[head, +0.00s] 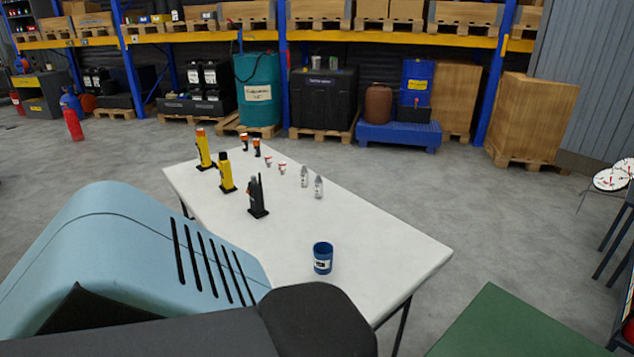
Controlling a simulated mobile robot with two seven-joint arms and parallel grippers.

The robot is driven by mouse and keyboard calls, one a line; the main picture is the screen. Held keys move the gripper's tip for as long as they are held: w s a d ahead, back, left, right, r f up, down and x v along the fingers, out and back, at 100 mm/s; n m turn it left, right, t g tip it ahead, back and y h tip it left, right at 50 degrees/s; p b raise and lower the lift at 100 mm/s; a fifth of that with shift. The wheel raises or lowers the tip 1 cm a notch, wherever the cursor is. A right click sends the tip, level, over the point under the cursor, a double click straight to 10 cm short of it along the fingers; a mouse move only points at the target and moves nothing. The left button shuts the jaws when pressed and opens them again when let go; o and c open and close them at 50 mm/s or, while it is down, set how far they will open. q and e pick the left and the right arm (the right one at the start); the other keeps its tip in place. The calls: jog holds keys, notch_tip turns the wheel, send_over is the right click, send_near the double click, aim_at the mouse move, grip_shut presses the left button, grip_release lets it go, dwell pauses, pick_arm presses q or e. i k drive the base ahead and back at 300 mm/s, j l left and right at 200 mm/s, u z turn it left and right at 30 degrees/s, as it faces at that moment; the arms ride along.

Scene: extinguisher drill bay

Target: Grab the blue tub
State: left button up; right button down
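The blue tub (323,258) is a small open-topped cup with a pale label, standing upright on the white table (385,240) near its right end. Nothing touches it. A dark link of my own arm lies in front of the table's near edge, just below the tub in the head view. Neither of my grippers shows in this view.
On the table stand a black radio (257,198), two yellow devices (226,172) (203,150), two clear bottles (318,187) (304,177) and several small orange-and-white items. A green surface (515,325) is at lower right.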

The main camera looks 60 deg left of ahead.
aim_at(323, 252)
jog(key=u, duration=1.9)
